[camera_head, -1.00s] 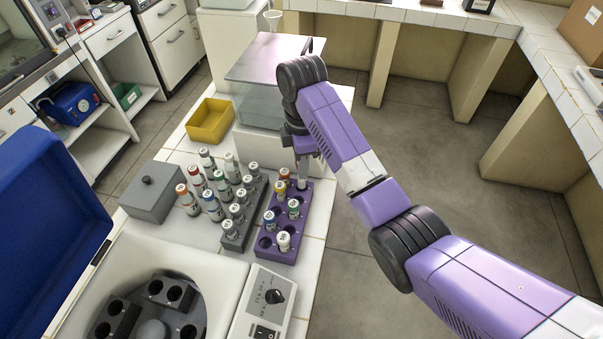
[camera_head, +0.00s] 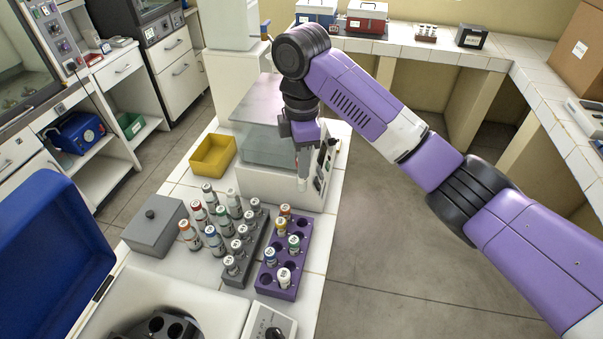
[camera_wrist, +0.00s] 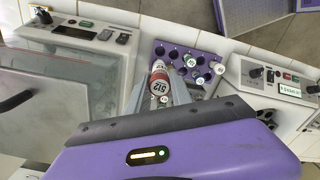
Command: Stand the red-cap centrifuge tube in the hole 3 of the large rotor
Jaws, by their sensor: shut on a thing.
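My gripper (camera_head: 302,138) is shut on a tube and holds it upright in the air, in front of the glass-lidded machine and beyond the purple rack. In the wrist view the held tube (camera_wrist: 160,88) shows a red band at its cap and a label reading 512, so it appears to be the red-cap centrifuge tube. In the head view its clear lower body (camera_head: 303,172) hangs below the fingers. A dark rotor (camera_head: 168,326) shows in the open centrifuge at the bottom left, cut off by the picture edge. Its hole numbers cannot be read.
The purple rack (camera_head: 268,290) holds several capped tubes and has empty holes. A grey rack (camera_head: 232,281) and more tubes stand left of it. A grey lidded box (camera_head: 152,226), a yellow bin (camera_head: 213,155) and the blue centrifuge lid (camera_head: 50,250) are nearby.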

